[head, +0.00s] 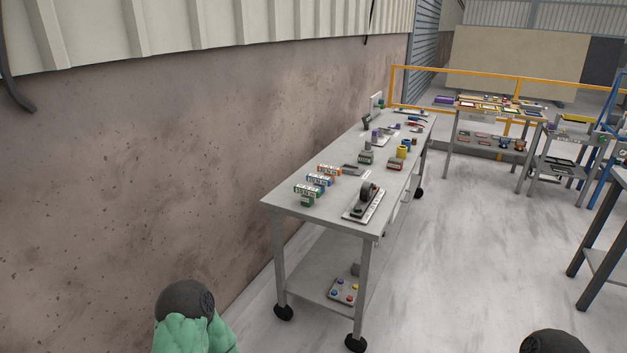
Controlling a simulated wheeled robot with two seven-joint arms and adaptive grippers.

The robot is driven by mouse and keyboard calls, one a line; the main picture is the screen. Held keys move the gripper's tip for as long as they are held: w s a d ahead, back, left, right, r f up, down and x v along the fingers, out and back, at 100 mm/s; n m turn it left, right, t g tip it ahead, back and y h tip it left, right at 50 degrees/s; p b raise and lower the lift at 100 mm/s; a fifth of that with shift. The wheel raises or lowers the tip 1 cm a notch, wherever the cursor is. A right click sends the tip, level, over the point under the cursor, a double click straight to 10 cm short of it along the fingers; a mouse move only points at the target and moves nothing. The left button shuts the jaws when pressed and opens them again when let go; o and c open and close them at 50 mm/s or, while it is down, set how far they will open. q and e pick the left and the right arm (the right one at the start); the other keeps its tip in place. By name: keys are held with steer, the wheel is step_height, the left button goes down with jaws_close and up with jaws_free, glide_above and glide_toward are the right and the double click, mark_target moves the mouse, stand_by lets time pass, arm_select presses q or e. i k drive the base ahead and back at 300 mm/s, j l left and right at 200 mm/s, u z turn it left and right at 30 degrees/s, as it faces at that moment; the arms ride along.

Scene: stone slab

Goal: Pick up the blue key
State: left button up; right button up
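I cannot make out a blue key for certain in the head view. The grey wheeled workbench (285,203) stands ahead, along the wall, with many small items on its top. A small blue-marked box (319,181) sits in a row with an orange-marked box (328,170) and a green-marked box (306,195) at the near left of the top. Items at the far end are too small to tell apart. Neither of my grippers is in view; only parts of my own body show at the bottom edge.
A black tape dispenser (367,196) is at the bench's near right. A tray with coloured buttons (344,291) lies on its lower shelf. The brown wall (150,170) runs along the left. More tables stand at the right. The floor (470,250) between is clear.

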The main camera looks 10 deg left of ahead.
mark_target(320, 182)
steer(key=i+j+u, duration=0.1)
steer(key=i+u, duration=0.15)
steer(key=u, duration=0.15)
steer(key=i+u, duration=0.25)
steer(key=u, duration=0.2)
